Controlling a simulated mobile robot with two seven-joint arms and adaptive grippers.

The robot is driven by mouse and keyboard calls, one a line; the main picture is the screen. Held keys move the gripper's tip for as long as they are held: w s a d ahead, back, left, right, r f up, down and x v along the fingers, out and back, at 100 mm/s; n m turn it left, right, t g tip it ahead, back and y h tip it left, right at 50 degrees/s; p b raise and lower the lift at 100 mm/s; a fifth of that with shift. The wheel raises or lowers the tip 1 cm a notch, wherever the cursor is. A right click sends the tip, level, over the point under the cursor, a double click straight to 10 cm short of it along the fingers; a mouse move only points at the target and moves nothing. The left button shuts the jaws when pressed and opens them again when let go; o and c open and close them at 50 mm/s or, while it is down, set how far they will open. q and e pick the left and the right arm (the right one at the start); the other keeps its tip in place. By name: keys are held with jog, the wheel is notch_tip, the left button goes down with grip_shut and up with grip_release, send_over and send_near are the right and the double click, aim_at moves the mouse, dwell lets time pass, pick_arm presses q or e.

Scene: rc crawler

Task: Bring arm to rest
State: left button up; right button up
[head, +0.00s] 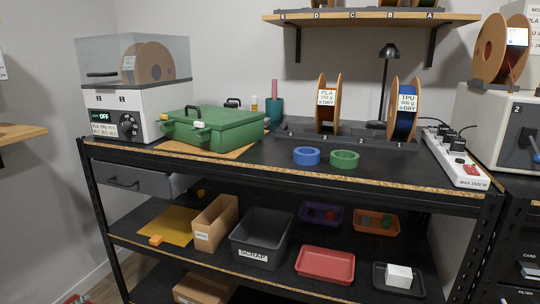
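Neither of my arms nor grippers shows in the head view. The workbench (225,167) stands ahead with its top in view. On it a closed green case (215,128) lies at the left of the middle. A PLA spool (328,100) and a TPU spool (404,105) stand upright on a dark rack (290,131) at the back right. A blue ring (306,156) and a green ring (344,159) lie flat in front of the rack.
A dryer box (120,122) with a clear lid stands at the left end, a power strip (456,160) at the right. A shelf (365,19) hangs above. Bins and trays, including a red tray (326,264), fill the lower shelf. The bench's front strip is mostly clear.

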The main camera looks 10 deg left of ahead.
pick_arm(q)
jog(key=s+d+f+n+g, duration=0.25)
jog(key=s+d+f, duration=0.35)
jog(key=d+f, duration=0.3)
jog(key=s+d+f+g+h, duration=0.1)
jog(key=s+d+f+g, duration=0.1)
jog(key=d, duration=0.6)
jog(key=s+d+f+g+h, duration=0.1)
jog(key=s+d+f+g, duration=0.1)
jog(key=s+d+f, duration=0.3)
jog(key=s+d+f+g+h, duration=0.2)
jog(key=d+f, duration=0.3)
jog(key=d, duration=0.6)
jog(key=shift+s+f+n, duration=0.35)
jog(key=shift+s+n, duration=0.1)
jog(key=shift+s, duration=0.4)
